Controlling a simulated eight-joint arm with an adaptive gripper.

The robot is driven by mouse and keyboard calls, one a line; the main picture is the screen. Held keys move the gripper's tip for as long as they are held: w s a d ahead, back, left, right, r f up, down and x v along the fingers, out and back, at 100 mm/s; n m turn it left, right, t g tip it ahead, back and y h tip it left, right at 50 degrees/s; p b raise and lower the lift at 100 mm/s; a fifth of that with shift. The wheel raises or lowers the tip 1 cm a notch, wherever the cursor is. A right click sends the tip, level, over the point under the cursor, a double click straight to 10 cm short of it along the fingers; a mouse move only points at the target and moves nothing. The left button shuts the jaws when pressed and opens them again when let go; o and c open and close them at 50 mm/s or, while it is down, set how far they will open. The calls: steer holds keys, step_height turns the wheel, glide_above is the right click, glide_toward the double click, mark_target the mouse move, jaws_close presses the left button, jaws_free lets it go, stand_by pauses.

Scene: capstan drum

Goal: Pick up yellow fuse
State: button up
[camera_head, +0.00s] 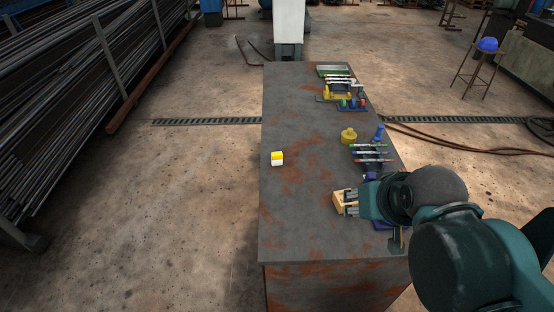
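A small block, yellow on top and white below (277,158), stands near the left edge of the table. It may be the yellow fuse; the view is too small to be sure. A round yellow piece with a knob (348,136) stands farther right. My gripper (347,203) is low over the right side of the table, pointing left. Its fingertips are at a tan-orange block (338,201); I cannot tell whether they hold it. The gripper is well apart from the yellow-and-white block, to its lower right.
The rusty table (300,225) is bare in its middle and front left. A rack with several coloured rods (371,153) stands at the right edge, beside a blue piece (379,132). More rods on a yellow stand (338,92) and a green-edged tray (333,70) are at the back.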

stand_by(0.3)
steer(key=w+a+r+m+g+p, duration=0.1)
steer(key=w+a+r+m, duration=0.15)
steer(key=w, duration=0.35)
steer(key=w+a+r+m+g+p, duration=0.1)
steer(key=w+r+m+p, duration=0.15)
steer(key=w, duration=0.35)
steer(key=m+g+h+p, duration=0.2)
steer(key=m+g+p, duration=0.35)
steer(key=m, duration=0.55)
glide_above(273, 154)
steer(key=shift+t, duration=0.35)
steer(key=f, duration=1.7)
steer(key=shift+d, duration=0.3)
steer(key=shift+w+a+f, duration=0.15)
steer(key=shift+a+f, duration=0.05)
steer(key=shift+f, duration=0.25)
